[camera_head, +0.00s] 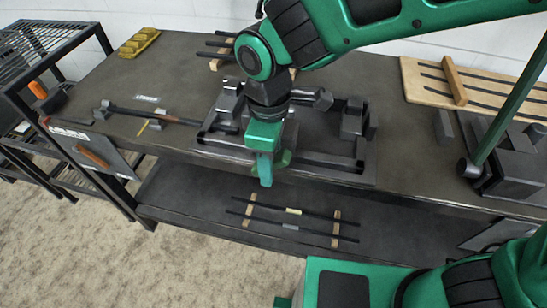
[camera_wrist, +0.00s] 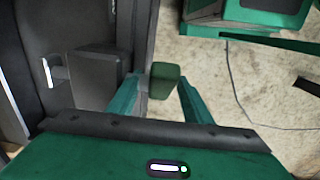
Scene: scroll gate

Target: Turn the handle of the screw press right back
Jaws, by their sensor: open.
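The dark metal press (camera_head: 365,170) stands on the workbench near its front edge, with a flat frame, rails and black blocks. My gripper (camera_head: 267,168) points down at the front left of the press and hides part of it. In the wrist view my two green fingers (camera_wrist: 160,100) are apart. A short green block (camera_wrist: 165,80), which looks like the handle's grip, shows between them, with a gap to the right finger. It lies close to the left finger; I cannot tell whether they touch. The rest of the handle is hidden behind my gripper.
The workbench (camera_head: 185,75) carries a yellow block (camera_head: 139,42), a long dark bar (camera_head: 155,115) at the left and a wooden board with rods (camera_head: 480,88) at the right. A green lever (camera_head: 510,105) rises at the right. Rods (camera_head: 290,210) lie on the lower shelf.

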